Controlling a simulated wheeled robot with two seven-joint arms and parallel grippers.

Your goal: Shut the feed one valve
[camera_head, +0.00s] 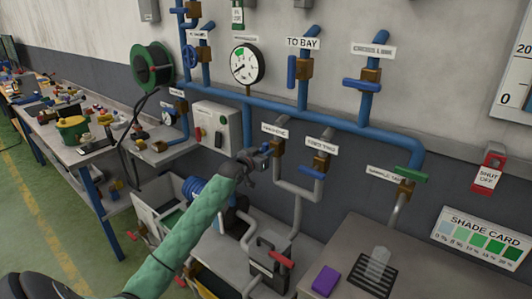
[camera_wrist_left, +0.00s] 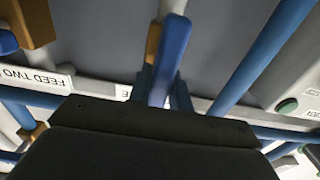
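The feed one valve (camera_head: 277,147) is on the wall, with a brass body under its partly hidden label. My left gripper (camera_head: 260,160) reaches it from the lower left. In the left wrist view the valve's blue handle (camera_wrist_left: 172,48) lies between the two fingers of the left gripper (camera_wrist_left: 163,92). The fingers sit close on both sides of it and look shut on it. The gripper body hides the handle's near end and most of the label. My right gripper is in neither view.
The feed two valve (camera_head: 319,163) with a blue crosswise handle is just right; its label (camera_wrist_left: 36,78) shows in the wrist view. A grey switch box (camera_head: 217,128) is left. A grey bench (camera_head: 345,262) stands at lower right. Blue pipes run above.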

